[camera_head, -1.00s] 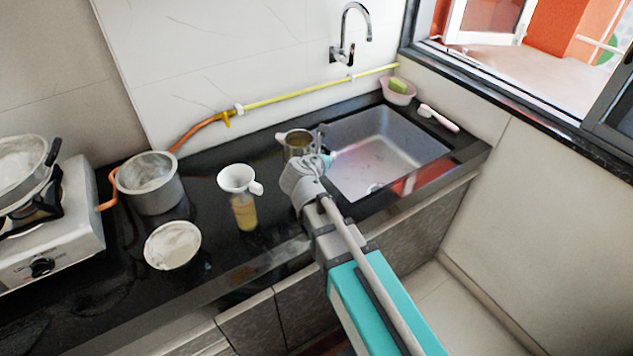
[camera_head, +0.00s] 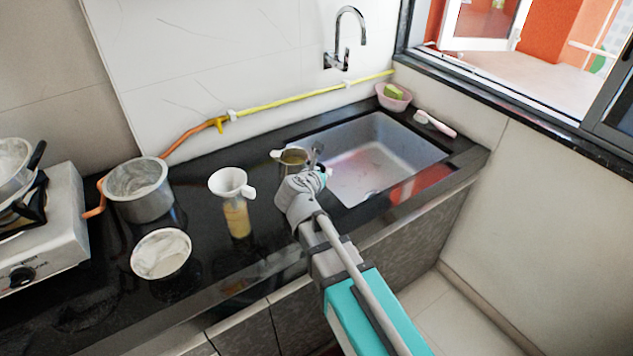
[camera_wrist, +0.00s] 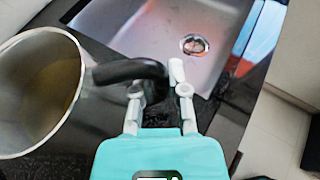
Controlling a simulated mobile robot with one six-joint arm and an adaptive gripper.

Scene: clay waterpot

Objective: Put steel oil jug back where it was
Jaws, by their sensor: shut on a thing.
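The steel oil jug (camera_head: 291,159) is a small metal vessel with a spout, at the left side of the sink in the head view. In the wrist view the jug (camera_wrist: 45,95) fills the left side, its open top showing brownish liquid. Its black curved handle (camera_wrist: 125,69) reaches between my fingers. My gripper (camera_wrist: 157,82) is shut on this handle; in the head view my gripper (camera_head: 316,166) is partly hidden by my wrist. The jug looks about upright. Its base is hidden, so I cannot tell whether it touches the black counter (camera_head: 205,225).
A white funnel (camera_head: 228,182) in a bottle (camera_head: 237,218) stands left of the jug. Further left are a steel pot (camera_head: 140,200), a bowl (camera_head: 161,254) and a stove (camera_head: 55,220). The sink (camera_head: 375,160) is to the right, below the tap (camera_head: 347,40).

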